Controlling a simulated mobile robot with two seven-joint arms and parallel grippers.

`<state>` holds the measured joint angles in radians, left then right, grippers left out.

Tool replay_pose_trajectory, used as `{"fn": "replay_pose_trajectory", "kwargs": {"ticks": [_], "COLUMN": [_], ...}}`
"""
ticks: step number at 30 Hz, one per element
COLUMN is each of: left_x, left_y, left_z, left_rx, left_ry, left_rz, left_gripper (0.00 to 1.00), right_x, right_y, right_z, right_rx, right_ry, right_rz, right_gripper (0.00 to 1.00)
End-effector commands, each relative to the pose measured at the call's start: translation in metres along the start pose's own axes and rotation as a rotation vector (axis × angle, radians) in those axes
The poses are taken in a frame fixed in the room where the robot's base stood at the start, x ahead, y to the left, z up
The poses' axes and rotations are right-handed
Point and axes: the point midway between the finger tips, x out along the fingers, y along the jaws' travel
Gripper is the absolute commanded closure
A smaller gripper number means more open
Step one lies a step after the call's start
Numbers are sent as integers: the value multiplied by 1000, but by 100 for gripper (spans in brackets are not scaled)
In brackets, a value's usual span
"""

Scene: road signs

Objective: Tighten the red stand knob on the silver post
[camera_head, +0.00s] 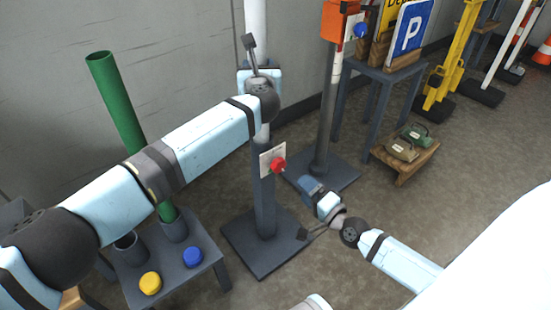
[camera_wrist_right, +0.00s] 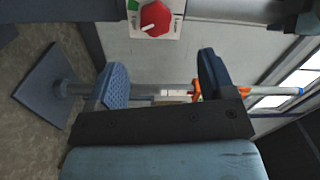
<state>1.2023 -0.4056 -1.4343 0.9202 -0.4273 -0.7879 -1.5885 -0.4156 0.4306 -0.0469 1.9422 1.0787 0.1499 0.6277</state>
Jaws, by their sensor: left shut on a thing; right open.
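The silver post (camera_head: 256,18) rises upright from a dark sleeve (camera_head: 264,205) on a flat square base. The red stand knob (camera_head: 278,165) sits on a pale plate on the sleeve, facing right. My left gripper (camera_head: 259,78) is shut on the silver post above the knob; its fingertips are mostly hidden. My right gripper (camera_head: 308,187) is just right of and below the knob, apart from it. In the right wrist view, the red knob (camera_wrist_right: 155,18) with its white pointer lies at the top edge, beyond the open, empty fingers (camera_wrist_right: 163,80).
A second post with an orange box (camera_head: 340,20) stands close behind. A small table with a green tube (camera_head: 115,95), a yellow knob (camera_head: 150,283) and a blue knob (camera_head: 193,257) is at left. A sign table (camera_head: 385,70) and a low wooden stool (camera_head: 408,165) stand right.

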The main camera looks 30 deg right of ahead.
Motion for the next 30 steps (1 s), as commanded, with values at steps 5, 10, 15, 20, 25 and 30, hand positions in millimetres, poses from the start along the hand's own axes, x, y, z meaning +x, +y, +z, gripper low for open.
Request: {"fn": "replay_pose_trajectory", "kwargs": {"ticks": [5,10,15,20,25,30], "left_x": [0,0,0,0,0,0], "left_y": [0,0,0,0,0,0], "left_z": [0,-1,-1,-1,-1,-1], "left_rx": [0,0,0,0,0,0], "left_ry": [1,1,1,1,1,1], "left_rz": [0,0,0,0,0,0], "left_gripper": [95,95,95,95,95,95], "right_x": [7,12,15,17,29,59], "right_y": [-1,1,2,3,3,4], "right_z": [0,-1,-1,-2,-2,-2], "right_rx": [-497,-958,-1299,-1466,-1509,-1506], "right_ry": [2,0,-6,-9,-9,-7], "right_rz": [1,11,23,29,30,29], "right_gripper": [24,24,24,24,24,24]}}
